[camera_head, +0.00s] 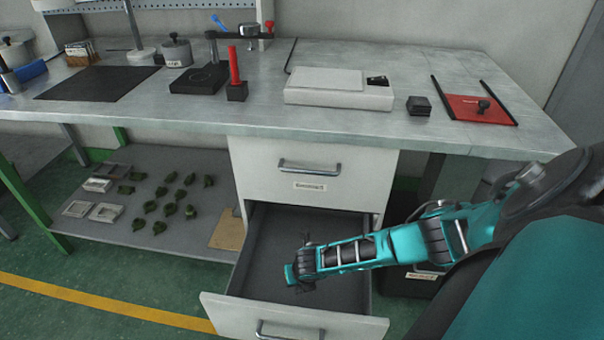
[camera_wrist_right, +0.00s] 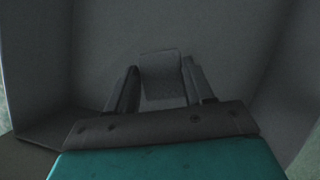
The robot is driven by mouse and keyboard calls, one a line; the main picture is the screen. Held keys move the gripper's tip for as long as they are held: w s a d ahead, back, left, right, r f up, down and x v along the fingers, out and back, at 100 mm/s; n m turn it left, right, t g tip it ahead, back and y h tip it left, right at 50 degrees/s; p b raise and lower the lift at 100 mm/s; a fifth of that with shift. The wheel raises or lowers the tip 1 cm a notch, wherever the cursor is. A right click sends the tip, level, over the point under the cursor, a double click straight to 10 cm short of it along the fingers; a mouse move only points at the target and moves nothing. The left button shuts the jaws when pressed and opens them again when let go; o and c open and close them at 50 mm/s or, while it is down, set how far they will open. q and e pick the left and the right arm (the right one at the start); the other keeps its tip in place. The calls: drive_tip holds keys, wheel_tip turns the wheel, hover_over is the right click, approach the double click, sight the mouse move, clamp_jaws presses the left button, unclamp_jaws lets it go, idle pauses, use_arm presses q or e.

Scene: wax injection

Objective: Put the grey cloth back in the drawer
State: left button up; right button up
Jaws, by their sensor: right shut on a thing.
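The lower drawer (camera_head: 235,309) is pulled open under the bench, with a dark grey inside. My right gripper (camera_head: 300,274) reaches into the drawer's opening from the right. In the right wrist view, the grey cloth (camera_wrist_right: 161,74) is a small squarish piece between the fingers of my right gripper (camera_wrist_right: 161,88), which is shut on it. The drawer floor and walls (camera_wrist_right: 110,45) surround it in that view. I cannot tell whether the cloth touches the floor. In the head view the cloth is hidden by my gripper. My left gripper is not in view.
A shut upper drawer (camera_head: 307,185) and the metal bench top (camera_head: 330,118) are above the open drawer. A low shelf (camera_head: 120,235) with several green pieces stands to the left. A dark cabinet (camera_head: 408,282) is to the right. The drawer's inside looks otherwise empty.

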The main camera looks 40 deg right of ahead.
sight(302, 296)
wheel_tip(302, 296, down, 2)
drive_tip(key=shift+f, duration=0.1)
drive_tip(key=shift+f+b, duration=0.5)
drive_tip(key=shift+b, duration=0.05)
wheel_tip(302, 296, down, 4)
drive_tip(key=shift+r+b, duration=0.2)
drive_tip(key=shift+b, duration=0.85)
drive_tip(key=shift+f, duration=0.2)
drive_tip(key=o, duration=0.9)
drive_tip(key=shift+r, duration=0.1)
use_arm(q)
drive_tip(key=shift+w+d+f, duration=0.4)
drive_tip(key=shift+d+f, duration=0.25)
use_arm(e)
drive_tip(key=shift+o, duration=0.2)
